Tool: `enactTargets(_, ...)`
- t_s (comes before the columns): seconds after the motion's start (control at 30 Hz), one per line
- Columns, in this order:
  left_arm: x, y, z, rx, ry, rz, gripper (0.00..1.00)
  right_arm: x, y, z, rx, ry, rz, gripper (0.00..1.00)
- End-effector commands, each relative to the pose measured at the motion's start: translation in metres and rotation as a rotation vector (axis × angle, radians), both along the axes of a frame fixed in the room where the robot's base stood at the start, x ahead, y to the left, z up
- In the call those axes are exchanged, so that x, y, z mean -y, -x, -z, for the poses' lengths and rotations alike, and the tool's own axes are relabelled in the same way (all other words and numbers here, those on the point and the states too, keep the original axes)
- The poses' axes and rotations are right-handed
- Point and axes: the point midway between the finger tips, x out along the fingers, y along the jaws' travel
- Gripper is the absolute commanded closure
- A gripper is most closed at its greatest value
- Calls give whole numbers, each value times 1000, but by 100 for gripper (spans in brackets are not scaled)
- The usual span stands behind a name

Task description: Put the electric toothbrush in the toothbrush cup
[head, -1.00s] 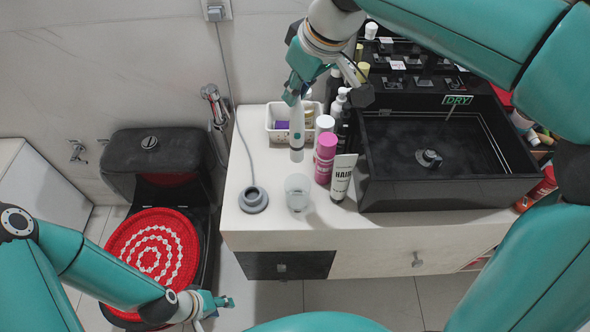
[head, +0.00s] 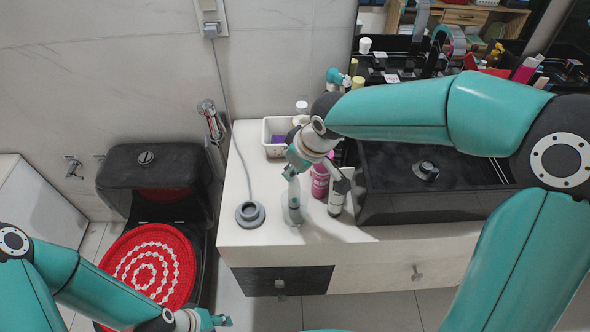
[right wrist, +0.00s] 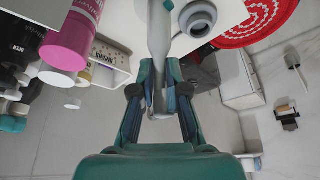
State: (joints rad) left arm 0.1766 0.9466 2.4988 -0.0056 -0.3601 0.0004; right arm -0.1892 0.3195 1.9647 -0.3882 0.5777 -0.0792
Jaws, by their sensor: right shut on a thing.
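The electric toothbrush (head: 294,190) is pale grey and upright in the head view. My right gripper (head: 292,172) is shut on its upper part. In the right wrist view the toothbrush (right wrist: 159,35) runs between the fingers of the gripper (right wrist: 158,95). The clear toothbrush cup (head: 292,215) stands on the white counter. The toothbrush's lower end overlaps the cup and appears to be inside it; whether it touches the bottom cannot be told. My left gripper (head: 214,321) is low, at the picture's bottom edge, away from the counter.
A grey round charger base (head: 250,213) with a cord sits left of the cup. A pink can (head: 320,182) and a white-and-dark tube (head: 338,193) stand close on the right, beside the black sink (head: 400,206). A white basket (head: 268,138) is behind. The counter's front edge is near.

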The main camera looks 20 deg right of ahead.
Motion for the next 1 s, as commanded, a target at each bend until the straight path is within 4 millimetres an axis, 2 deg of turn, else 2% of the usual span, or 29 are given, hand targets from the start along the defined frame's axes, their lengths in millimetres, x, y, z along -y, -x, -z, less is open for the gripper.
enactTargets(0.1,0,0,0,0,0,0,60,0,0,8,1,0,0,100)
enactTargets(0.43,0,0,4,0,0,0,60,-1,0,12,2,-1,-2,100)
enactTargets(0.47,0,0,3,0,0,0,60,-1,0,11,1,-1,-2,83)
enactTargets(0.6,0,0,2,0,0,0,60,-1,0,11,1,-1,-2,61)
enactTargets(1.0,0,0,-1,0,0,0,60,-1,0,6,2,-1,-3,61)
